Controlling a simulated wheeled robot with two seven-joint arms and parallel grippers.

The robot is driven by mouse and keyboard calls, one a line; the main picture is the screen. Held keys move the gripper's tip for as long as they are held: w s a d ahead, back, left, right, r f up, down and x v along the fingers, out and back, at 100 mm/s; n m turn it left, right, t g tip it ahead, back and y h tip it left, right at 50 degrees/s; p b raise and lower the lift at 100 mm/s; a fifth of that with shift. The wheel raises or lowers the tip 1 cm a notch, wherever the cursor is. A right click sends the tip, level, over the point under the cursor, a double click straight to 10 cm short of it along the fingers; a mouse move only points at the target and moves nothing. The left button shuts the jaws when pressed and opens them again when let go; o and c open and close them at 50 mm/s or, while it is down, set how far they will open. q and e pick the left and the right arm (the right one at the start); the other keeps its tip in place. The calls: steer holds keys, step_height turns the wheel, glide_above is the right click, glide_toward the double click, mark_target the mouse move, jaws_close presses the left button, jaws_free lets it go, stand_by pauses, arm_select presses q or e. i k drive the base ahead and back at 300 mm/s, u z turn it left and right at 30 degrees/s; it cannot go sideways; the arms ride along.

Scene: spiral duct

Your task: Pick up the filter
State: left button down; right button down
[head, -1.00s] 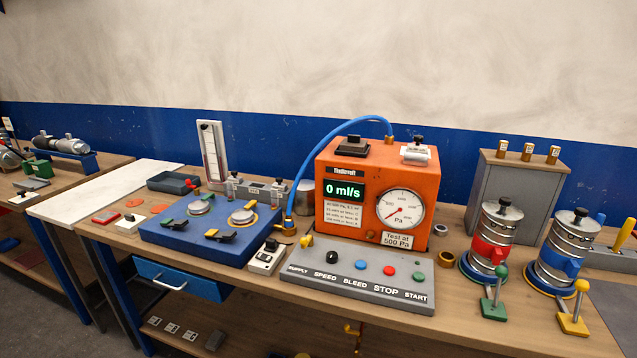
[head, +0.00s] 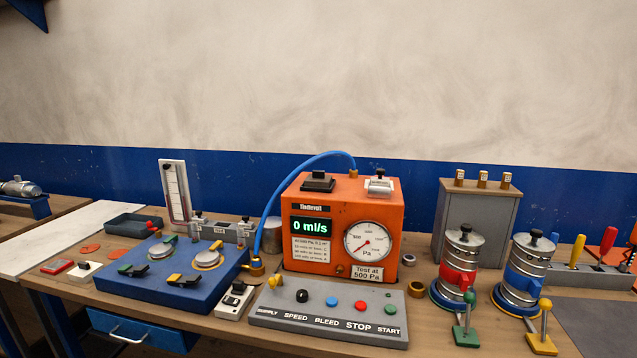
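No part is labelled as a filter, so I cannot tell for sure which thing it is. Each has a black knob on top. A blue fixture plate (head: 165,291) at the left carries two round silver discs, the left one (head: 161,252) and the right one (head: 207,258) with a yellow rim. Neither of my grippers is in view.
An orange test box (head: 345,187) reading 0 ml/s stands mid-bench, with a blue hose (head: 270,215) to a brass fitting. A grey button panel (head: 330,320) lies before it. A grey cabinet (head: 475,225) stands behind the canisters. A tool rack (head: 583,275) is at right.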

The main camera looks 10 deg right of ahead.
mark_target(317, 179)
steer(key=z, duration=1.95)
steer(key=i, duration=1.05)
steer(key=u, duration=0.4)
